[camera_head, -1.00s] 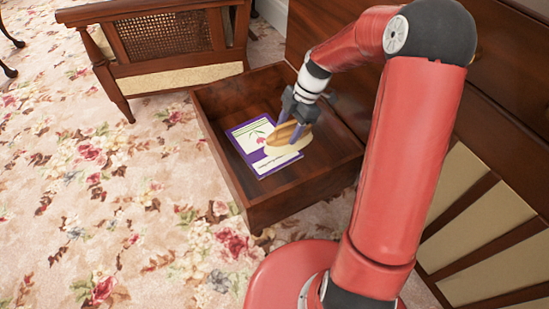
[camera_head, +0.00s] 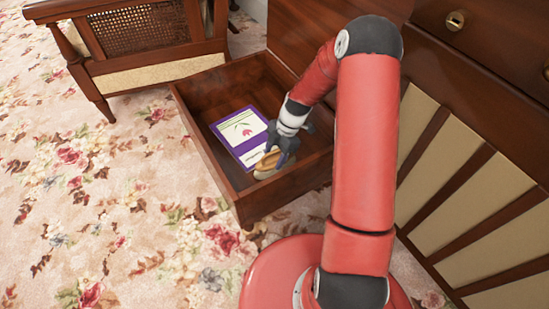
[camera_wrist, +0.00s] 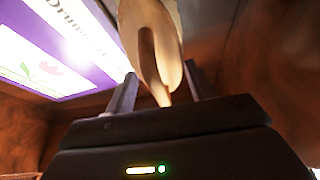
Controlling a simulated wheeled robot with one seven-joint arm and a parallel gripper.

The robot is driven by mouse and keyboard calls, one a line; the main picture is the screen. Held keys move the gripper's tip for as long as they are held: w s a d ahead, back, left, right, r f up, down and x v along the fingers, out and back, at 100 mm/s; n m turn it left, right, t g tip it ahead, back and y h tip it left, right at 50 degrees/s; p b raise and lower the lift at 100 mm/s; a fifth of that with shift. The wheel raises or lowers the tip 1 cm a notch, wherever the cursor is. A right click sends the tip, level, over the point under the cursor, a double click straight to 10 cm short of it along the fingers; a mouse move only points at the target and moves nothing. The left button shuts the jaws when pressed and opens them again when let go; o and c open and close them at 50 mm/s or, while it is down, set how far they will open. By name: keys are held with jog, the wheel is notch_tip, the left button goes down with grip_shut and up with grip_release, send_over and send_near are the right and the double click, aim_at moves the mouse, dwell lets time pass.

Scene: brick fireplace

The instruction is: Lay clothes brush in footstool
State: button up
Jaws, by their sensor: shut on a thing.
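The clothes brush (camera_head: 266,165), tan and cream, is in my gripper (camera_head: 279,152) inside the open wooden drawer, near its front wall. In the wrist view the brush (camera_wrist: 151,42) stands up between the two fingers of my gripper (camera_wrist: 157,92), which are shut on it. Whether the brush touches the drawer floor I cannot tell. My gripper hides part of it in the head view. I cannot pick out a footstool with certainty in either view.
The drawer (camera_head: 208,158) juts out from a dark wooden cabinet (camera_head: 300,45). A purple-and-white booklet (camera_head: 240,135) lies flat in it, beside the brush. A wooden chair with a cane panel (camera_head: 140,33) stands behind. Floral carpet (camera_head: 100,200) is open at left.

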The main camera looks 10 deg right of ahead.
jog(key=shift+f, duration=0.7)
jog(key=o, duration=1)
jog(key=shift+o, duration=0.2)
